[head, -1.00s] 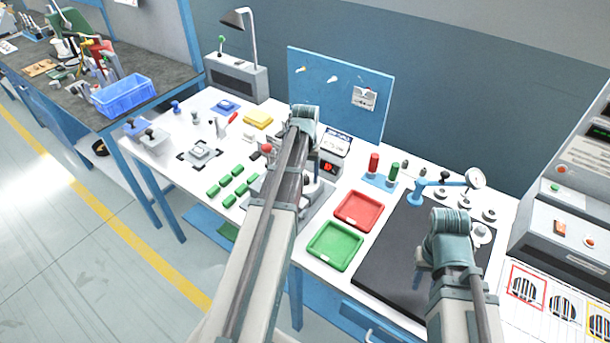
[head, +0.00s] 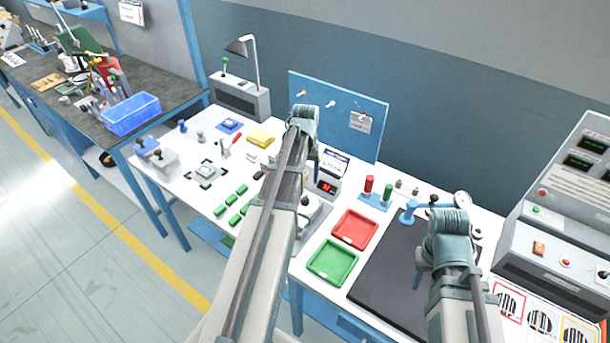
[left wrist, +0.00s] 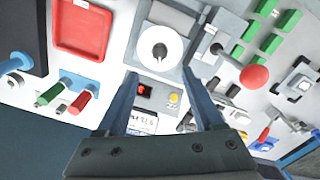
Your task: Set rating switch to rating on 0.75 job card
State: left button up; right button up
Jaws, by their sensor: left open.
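A white round dial with a dark knob (left wrist: 160,50) sits on a grey panel, just beyond my left fingertips in the left wrist view. I take it for the rating switch. Below it are a red lit display (left wrist: 145,90) and a yellow button (left wrist: 174,97). A white card (left wrist: 141,122) stands behind the display, partly hidden by my gripper; it also shows in the head view (head: 333,163), its print too small to read surely. My left gripper (left wrist: 160,74) is open and empty, its fingers apart. My right gripper hangs over the black mat (head: 382,268), its jaws mostly hidden.
A red-ball lever (left wrist: 253,75) stands right of the dial in the left wrist view. Red (head: 355,229) and green (head: 332,262) trays lie right of the panel. Red and green posts (head: 377,189) stand behind them. Several green blocks (head: 230,204) lie to the left.

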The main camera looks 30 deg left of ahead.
pick_arm(q)
notch_tip(320, 180, up, 3)
jog(key=shift+r+p, duration=0.1)
jog(key=shift+p, duration=0.9)
pick_arm(e)
notch_tip(320, 180, up, 3)
jog(key=shift+r, duration=0.1)
pick_arm(q)
jog(key=shift+d, duration=0.15)
